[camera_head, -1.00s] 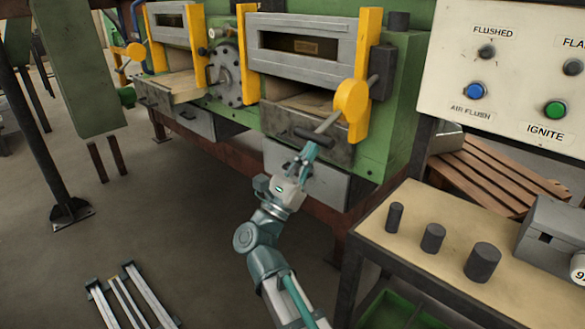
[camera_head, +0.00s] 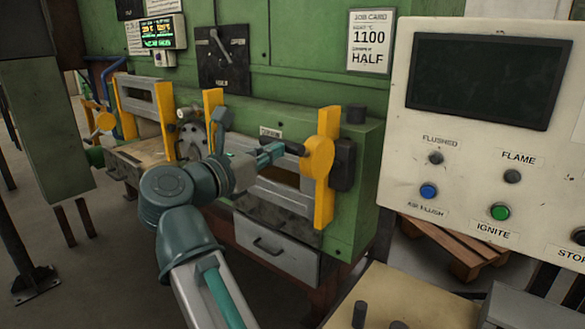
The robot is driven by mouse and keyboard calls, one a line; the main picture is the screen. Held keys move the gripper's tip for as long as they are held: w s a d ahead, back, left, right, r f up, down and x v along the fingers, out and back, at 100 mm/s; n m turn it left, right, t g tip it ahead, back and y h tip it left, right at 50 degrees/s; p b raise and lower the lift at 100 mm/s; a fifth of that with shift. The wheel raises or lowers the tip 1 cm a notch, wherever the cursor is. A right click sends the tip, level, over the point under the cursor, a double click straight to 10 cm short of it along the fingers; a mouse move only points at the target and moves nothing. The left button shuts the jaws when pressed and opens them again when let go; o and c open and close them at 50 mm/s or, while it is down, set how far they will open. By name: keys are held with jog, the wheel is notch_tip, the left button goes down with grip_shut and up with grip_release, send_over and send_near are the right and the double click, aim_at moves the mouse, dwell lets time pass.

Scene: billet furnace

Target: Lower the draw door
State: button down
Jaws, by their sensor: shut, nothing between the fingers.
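The right-hand door (camera_head: 292,198) is a grey slotted panel between two yellow guides; it sits low, in the lower part of the guides. A yellow round hub (camera_head: 317,157) on the right guide carries a lever. The lever's dark cross grip (camera_head: 281,146) points left, about level with the hub. My gripper (camera_head: 271,152) is shut and empty, with its teal fingertips at the grip; I cannot tell whether they touch. My arm and gripper hide the door's left part.
A second door (camera_head: 137,86) with yellow guides stands at left, sitting high. A grey drawer (camera_head: 278,250) is below the right door. A control panel (camera_head: 400,140) stands at right. A bench (camera_head: 385,290) with dark cylinders is in front. A wooden pallet (camera_head: 450,245) lies behind.

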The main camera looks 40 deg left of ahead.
jog(key=shift+w+a+r+p, duration=0.15)
jog(key=shift+w+r, duration=0.2)
jog(key=shift+r, duration=0.3)
jog(key=shift+w+d+r+p, duration=0.1)
jog(key=shift+w+r+p, duration=0.2)
jog(key=shift+r, duration=0.4)
jog(key=shift+w+a+r+p, duration=0.1)
jog(key=shift+w+r, duration=0.3)
jog(key=shift+r, duration=0.25)
jog(key=s+d+b, duration=0.1)
jog(key=s+b, duration=0.1)
jog(key=s, duration=1.1)
jog(key=shift+s+d+f, duration=0.15)
jog(key=shift+d+f, duration=0.1)
jog(key=shift+d, duration=0.1)
